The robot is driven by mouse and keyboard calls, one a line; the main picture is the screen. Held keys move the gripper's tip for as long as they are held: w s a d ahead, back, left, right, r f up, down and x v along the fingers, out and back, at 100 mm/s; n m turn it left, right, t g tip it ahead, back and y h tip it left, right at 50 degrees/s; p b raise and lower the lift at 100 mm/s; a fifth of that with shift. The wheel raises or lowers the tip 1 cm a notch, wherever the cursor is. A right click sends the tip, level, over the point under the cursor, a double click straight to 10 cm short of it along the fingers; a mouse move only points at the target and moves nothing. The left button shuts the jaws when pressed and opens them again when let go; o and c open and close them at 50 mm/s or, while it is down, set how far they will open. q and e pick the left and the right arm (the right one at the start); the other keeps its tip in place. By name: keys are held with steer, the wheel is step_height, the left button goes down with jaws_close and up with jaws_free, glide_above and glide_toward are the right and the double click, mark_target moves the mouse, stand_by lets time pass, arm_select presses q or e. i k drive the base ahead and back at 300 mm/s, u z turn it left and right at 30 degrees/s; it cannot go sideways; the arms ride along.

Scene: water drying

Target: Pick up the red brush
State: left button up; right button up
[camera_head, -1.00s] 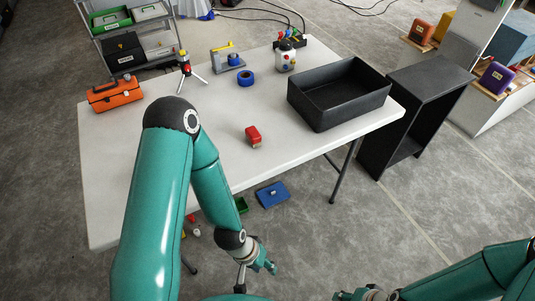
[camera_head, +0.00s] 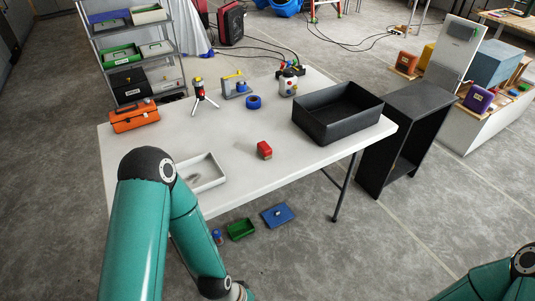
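The red brush (camera_head: 264,149) is a small red block with a pale lower part. It sits alone on the white table (camera_head: 240,170), right of the middle and in front of the black bin. My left arm rises in the foreground and bends down over the table's front left side, short of the brush. The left gripper is cut off below the bottom edge of the view. My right arm shows only at the bottom right corner, and its gripper is out of view.
A black bin (camera_head: 303,118) stands at the table's right end, beside a black cabinet (camera_head: 402,125). A white tray (camera_head: 212,178) lies by my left arm. An orange toolbox (camera_head: 134,117), blue tape roll (camera_head: 253,102) and tripod (camera_head: 202,96) stand behind. Table around the brush is clear.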

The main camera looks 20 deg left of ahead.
mark_target(264, 149)
steer(key=u, duration=0.2)
steer(key=i, duration=0.9)
steer(key=z, duration=0.2)
